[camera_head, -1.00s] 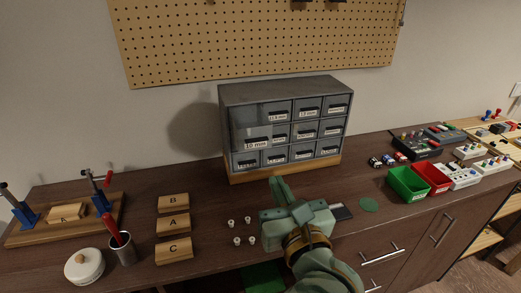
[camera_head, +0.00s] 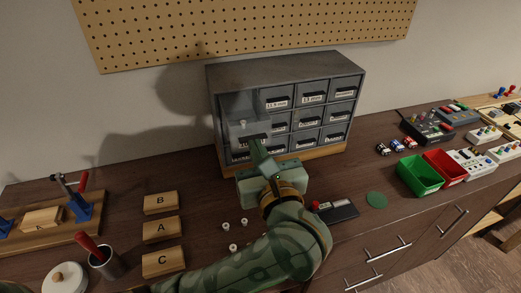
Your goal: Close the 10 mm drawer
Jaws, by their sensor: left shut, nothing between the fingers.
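The grey drawer cabinet (camera_head: 285,70) stands on a wooden base at the back of the bench. Its top-left drawer, the 10 mm drawer (camera_head: 238,112), is pulled out towards me; its inside shows from above and holds a small light-coloured piece. My left gripper (camera_head: 259,147) is shut and empty, with its fingers pointing up at the front of this drawer. The fingers hide part of the drawer's front and label. I cannot tell whether they touch it. The other drawers look closed. My right gripper is not in view.
Wooden blocks B (camera_head: 160,203), A (camera_head: 161,230) and C (camera_head: 163,262) lie on the left of the bench. Several small white pieces (camera_head: 232,247) lie beside my arm. A green bin (camera_head: 420,177) and a red bin (camera_head: 447,168) stand on the right.

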